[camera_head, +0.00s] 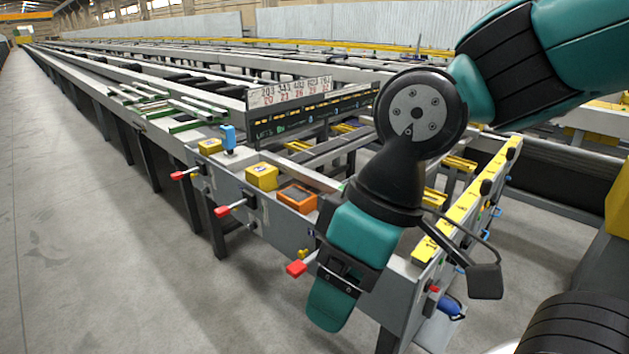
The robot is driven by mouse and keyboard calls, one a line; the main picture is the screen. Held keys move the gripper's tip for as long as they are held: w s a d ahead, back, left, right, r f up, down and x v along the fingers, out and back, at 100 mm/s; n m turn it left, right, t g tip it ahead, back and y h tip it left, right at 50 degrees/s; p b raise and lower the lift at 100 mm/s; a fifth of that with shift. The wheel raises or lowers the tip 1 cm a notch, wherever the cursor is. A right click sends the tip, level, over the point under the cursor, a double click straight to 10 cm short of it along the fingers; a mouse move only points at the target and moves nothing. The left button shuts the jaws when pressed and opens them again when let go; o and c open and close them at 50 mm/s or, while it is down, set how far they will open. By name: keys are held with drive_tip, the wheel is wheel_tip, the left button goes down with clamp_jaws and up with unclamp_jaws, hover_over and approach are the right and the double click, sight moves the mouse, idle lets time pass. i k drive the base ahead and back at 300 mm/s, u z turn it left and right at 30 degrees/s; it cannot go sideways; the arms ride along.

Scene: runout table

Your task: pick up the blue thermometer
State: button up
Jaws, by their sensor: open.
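A small blue device (229,138), which I take to be the blue thermometer, stands upright on the near left corner of the runout table's grey end beam (240,186). It is small in the view, so its details are unclear. My gripper (331,305) hangs in front of the end beam, pointing down, to the right of and nearer than the blue device. It is open and apart from the device. I see it mostly from its back, so the space between its fingers is hidden.
A yellow box (262,177) and an orange-and-dark box (297,198) stand on the beam between the blue device and my gripper. Red-tipped handles (222,211) stick out from the beam's front. Grey floor (110,250) is clear at left.

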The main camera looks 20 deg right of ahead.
sight(227, 135)
drive_tip(key=u, duration=0.55)
drive_tip(key=k, duration=0.65)
drive_tip(key=u, duration=0.8)
drive_tip(key=k, duration=0.55)
drive_tip(key=u, duration=0.35)
drive_tip(key=i, duration=2)
drive_tip(key=z, duration=0.75)
drive_tip(key=i, duration=1.8)
drive_tip(key=z, duration=1.55)
drive_tip(key=i, duration=1.05)
drive_tip(key=z, duration=1.45)
drive_tip(key=i, duration=0.3)
drive_tip(key=z, duration=0.1)
